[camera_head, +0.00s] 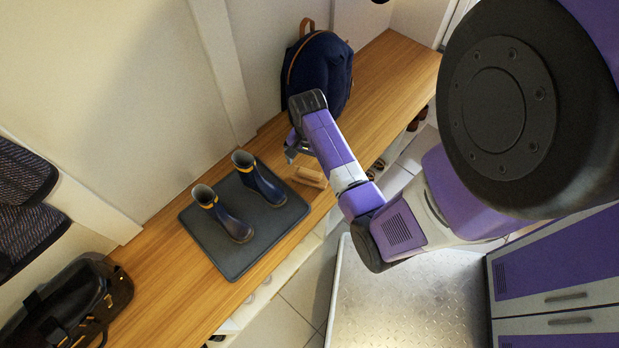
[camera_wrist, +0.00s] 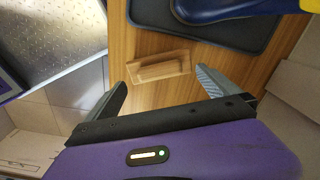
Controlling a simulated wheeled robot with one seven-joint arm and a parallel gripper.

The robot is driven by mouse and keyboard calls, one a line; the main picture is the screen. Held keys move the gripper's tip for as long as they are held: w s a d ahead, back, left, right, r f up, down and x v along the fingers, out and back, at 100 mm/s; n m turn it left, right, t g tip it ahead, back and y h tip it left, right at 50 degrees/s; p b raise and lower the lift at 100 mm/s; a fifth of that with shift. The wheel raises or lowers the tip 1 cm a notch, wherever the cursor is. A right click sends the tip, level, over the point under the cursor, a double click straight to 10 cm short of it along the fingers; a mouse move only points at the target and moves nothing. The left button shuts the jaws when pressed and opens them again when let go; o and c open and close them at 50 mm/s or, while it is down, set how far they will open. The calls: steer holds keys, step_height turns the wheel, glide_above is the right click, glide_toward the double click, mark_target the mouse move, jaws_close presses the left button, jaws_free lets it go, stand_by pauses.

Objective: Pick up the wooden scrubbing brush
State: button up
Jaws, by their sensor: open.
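The wooden scrubbing brush (camera_head: 310,177) lies on the wooden bench top, just right of the dark boot tray. In the wrist view the brush (camera_wrist: 158,70) shows whole, a light brown block with a raised grip along its middle. My gripper (camera_head: 291,155) is above the bench beside the brush in the head view. In the wrist view my gripper (camera_wrist: 160,84) is open, its two fingers spread to either side of the brush and apart from it. Nothing is between the fingers that I can see as held.
A dark tray (camera_head: 284,233) with two navy boots (camera_head: 262,182) stands left of the brush. A navy backpack (camera_head: 320,72) stands behind my gripper. A dark bag (camera_head: 70,305) is at the bench's left end. The bench's front edge runs close to the brush.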

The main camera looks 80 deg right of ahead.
mark_target(309, 172)
step_height(309, 172, down, 5)
steer(key=shift+s+d+r+b, duration=0.1)
steer(key=shift+s+b, duration=0.05)
steer(key=shift+b, duration=0.35)
steer(key=shift+c, duration=0.4)
steer(key=c, duration=1.6)
steer(key=shift+o, duration=0.2)
step_height(309, 172, up, 20)
steer(key=p, duration=0.4)
